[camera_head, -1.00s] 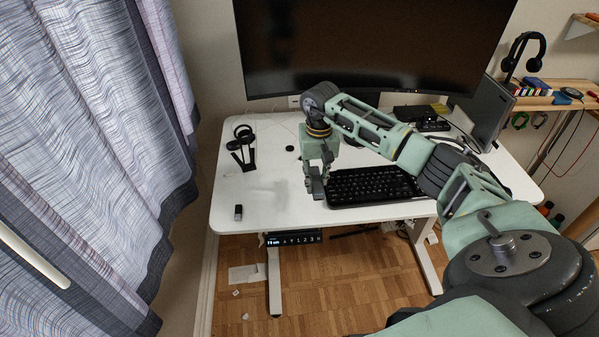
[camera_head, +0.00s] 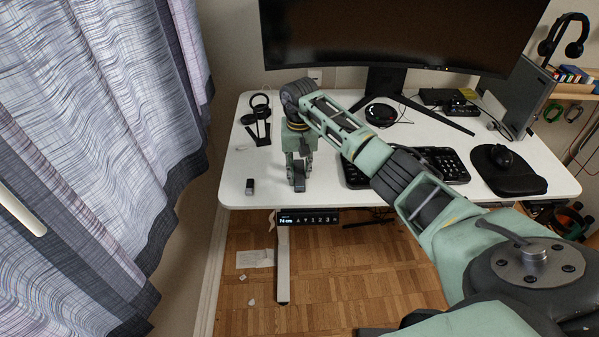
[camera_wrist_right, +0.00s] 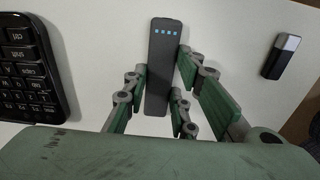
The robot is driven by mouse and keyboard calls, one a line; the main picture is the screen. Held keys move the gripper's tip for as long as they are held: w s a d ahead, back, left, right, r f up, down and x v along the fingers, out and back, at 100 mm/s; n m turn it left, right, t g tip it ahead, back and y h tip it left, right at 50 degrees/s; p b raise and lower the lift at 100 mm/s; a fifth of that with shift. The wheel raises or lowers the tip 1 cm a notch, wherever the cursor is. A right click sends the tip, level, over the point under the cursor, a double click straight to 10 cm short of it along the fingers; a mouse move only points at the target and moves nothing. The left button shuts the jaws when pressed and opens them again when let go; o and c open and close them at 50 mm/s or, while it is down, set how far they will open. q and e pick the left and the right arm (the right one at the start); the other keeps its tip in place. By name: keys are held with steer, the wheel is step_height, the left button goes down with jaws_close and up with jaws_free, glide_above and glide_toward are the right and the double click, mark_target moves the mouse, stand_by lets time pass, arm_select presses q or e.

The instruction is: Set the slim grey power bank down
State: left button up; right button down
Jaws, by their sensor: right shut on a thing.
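The slim grey power bank (camera_wrist_right: 164,55) is between the fingers of my right gripper (camera_wrist_right: 162,88) in the right wrist view, its row of small blue lights facing the camera. The gripper is shut on it. In the head view my right gripper (camera_head: 299,168) points down over the front left part of the white desk (camera_head: 345,206), and the dark power bank (camera_head: 299,178) hangs between its fingers. Its lower end is at or just above the desktop; I cannot tell if it touches. My left gripper is not in view.
A small dark stick (camera_head: 250,186) lies left of the gripper; it also shows in the wrist view (camera_wrist_right: 281,55). The keyboard (camera_head: 440,164) is to the right. A black stand (camera_head: 258,125) is behind left. Bare desk lies around the gripper, with the front edge close.

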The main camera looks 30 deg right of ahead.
mark_target(300, 174)
steer(key=shift+r, duration=0.1)
steer(key=shift+f, duration=0.2)
steer(key=c, duration=1.5)
jaws_free()
steer(key=shift+o, duration=0.2)
steer(key=shift+r, duration=0.2)
steer(key=shift+r+p, duration=0.3)
steer(key=shift+r, duration=0.05)
step_height(300, 174, up, 11)
steer(key=p, duration=0.6)
steer(key=shift+r, duration=0.2)
